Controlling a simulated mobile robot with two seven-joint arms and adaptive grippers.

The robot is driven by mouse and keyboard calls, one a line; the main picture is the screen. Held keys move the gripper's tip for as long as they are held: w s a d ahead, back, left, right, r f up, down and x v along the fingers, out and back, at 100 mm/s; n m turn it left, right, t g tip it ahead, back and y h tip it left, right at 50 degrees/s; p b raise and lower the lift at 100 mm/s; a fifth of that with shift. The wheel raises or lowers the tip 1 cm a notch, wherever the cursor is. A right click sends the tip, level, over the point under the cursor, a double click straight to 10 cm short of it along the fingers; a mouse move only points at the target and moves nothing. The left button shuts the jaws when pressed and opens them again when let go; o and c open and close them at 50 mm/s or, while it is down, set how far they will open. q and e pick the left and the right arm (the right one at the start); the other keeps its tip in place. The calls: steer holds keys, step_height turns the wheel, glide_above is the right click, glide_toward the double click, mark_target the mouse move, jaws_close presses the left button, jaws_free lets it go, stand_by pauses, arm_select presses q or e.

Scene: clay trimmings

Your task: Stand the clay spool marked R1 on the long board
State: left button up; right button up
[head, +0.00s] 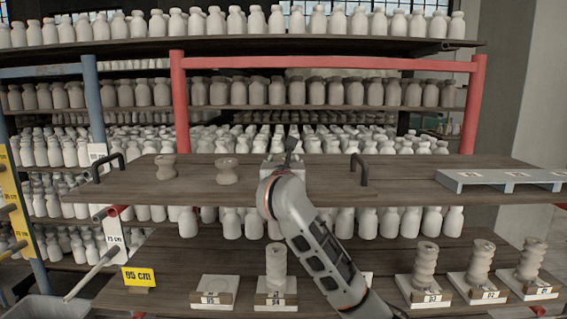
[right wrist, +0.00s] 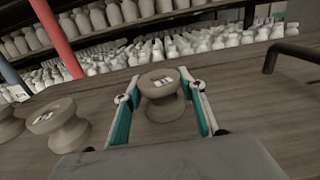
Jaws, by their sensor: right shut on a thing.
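The long board (head: 310,180) is the wide dark wooden plank across the middle of the head view. My right gripper (head: 284,160) is over its middle, seen mostly from behind the arm. In the right wrist view its teal-padded fingers (right wrist: 161,106) are shut on an upright clay spool (right wrist: 160,82) with a small label on top. I cannot read the label, nor tell whether the spool's base touches the board. Two more spools stand upright on the board to the left, a nearer-to-gripper one (head: 227,172) and a farther one (head: 165,167). My left gripper is not in view.
Black handles rise from the board at left (head: 110,166) and right (head: 359,169). A grey labelled rack (head: 500,180) lies at its right end. Stacked spools (head: 425,268) stand on white bases on the lower shelf. Bare board lies right of the right handle.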

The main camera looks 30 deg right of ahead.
steer(key=shift+f, duration=0.1)
steer(key=o, duration=1.3)
steer(key=shift+r, duration=0.2)
steer(key=shift+s+a+f, duration=0.1)
steer(key=shift+s+a, duration=0.1)
steer(key=shift+s, duration=0.1)
steer(key=v, duration=1)
steer(key=shift+s+a+b, duration=0.1)
steer(key=shift+a+b, duration=0.05)
steer(key=shift+b, duration=0.2)
steer(key=shift+s+a, duration=0.2)
steer(key=shift+s, duration=0.25)
